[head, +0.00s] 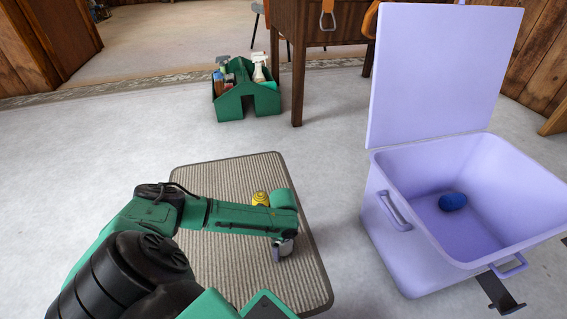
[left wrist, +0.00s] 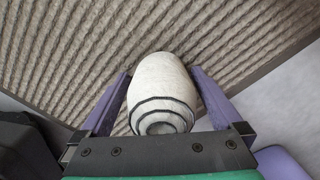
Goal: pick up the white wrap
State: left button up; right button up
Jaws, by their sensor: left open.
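The white wrap (left wrist: 160,90) is a rounded white roll with dark rings at its near end. It shows in the left wrist view, lying on the ribbed grey mat (left wrist: 60,50). My left gripper (left wrist: 161,75) is open, with one purple finger on each side of the wrap. I cannot tell whether the fingers touch it. In the head view my left gripper (head: 283,249) points down at the mat (head: 225,268), and the wrap is mostly hidden by it. My right gripper is not in view.
A yellow wrap (head: 260,198) sits on the mat behind my left forearm. An open lilac box (head: 382,240) at the right holds a blue wrap (head: 453,202). A green caddy (head: 232,106) stands farther back by a wooden table (head: 298,80). Pale floor lies between.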

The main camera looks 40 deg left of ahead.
pick_arm(q)
jog(key=c, duration=1.3)
jog(key=shift+r+p, duration=0.15)
jog(key=shift+p, duration=0.15)
